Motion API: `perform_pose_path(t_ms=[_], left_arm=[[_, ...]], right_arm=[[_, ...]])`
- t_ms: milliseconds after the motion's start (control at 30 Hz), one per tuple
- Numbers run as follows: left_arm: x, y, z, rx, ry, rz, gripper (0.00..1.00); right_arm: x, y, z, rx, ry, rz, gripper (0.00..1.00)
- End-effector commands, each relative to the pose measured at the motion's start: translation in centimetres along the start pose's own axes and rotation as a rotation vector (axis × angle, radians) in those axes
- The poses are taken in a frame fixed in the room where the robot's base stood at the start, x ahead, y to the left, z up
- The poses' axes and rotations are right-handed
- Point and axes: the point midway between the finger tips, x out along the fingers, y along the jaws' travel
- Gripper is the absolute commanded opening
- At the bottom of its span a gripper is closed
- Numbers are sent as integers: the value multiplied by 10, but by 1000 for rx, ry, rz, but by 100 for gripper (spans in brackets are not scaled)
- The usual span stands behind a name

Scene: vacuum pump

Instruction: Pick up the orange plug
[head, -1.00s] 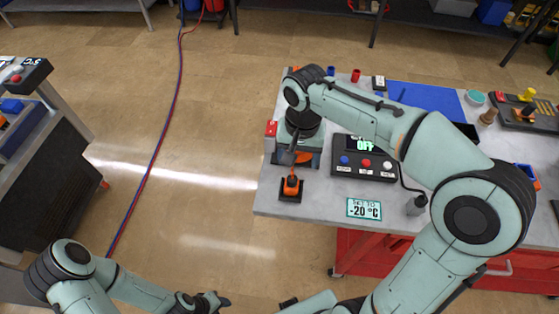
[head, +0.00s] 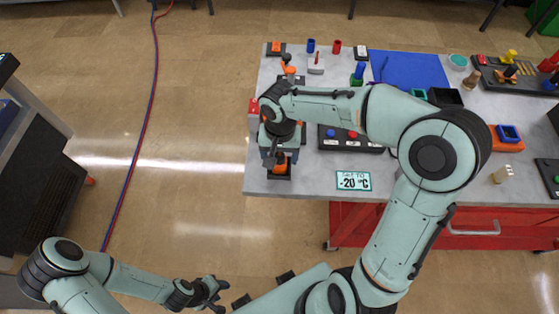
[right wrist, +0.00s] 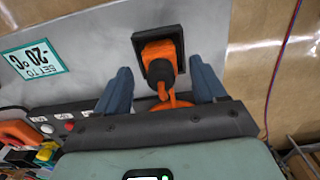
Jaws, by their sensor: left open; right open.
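The orange plug (head: 280,169) sits on a small black square base at the front left corner of the grey table. In the right wrist view the orange plug (right wrist: 158,57) stands on its black base (right wrist: 176,36), with an orange part curving from it toward the gripper body. My left gripper (head: 212,293) is open and empty, away from the table.
A "SET TO -20 °C" sign (head: 353,181) lies right of the plug. A black button panel (head: 348,140) is behind it, partly under my right arm. A blue mat (head: 408,68) lies further back. Floor is open left of the table (head: 225,187).

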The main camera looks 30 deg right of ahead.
Motion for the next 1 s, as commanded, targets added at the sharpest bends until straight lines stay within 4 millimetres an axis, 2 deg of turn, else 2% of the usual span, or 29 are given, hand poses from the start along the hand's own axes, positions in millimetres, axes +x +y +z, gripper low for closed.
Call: perform_pose_path(t_ms=[100, 167, 433, 600, 1000], left_arm=[[1, 0, 0, 0, 0, 0, 43], [1, -1, 0, 0, -1, 0, 43], [1, -1, 0, 0, -1, 0, 43], [1, -1, 0, 0, -1, 0, 43], [0, 0, 0, 0, 0, 0, 43]], right_arm=[[17, 0, 1, -1, -2, 1, 70], [21, 0, 1, 0, -1, 0, 70], [24, -1, 0, 0, 2, -1, 70], [23, -1, 0, 0, 2, -1, 15], [18, -1, 0, 0, 3, -1, 13]])
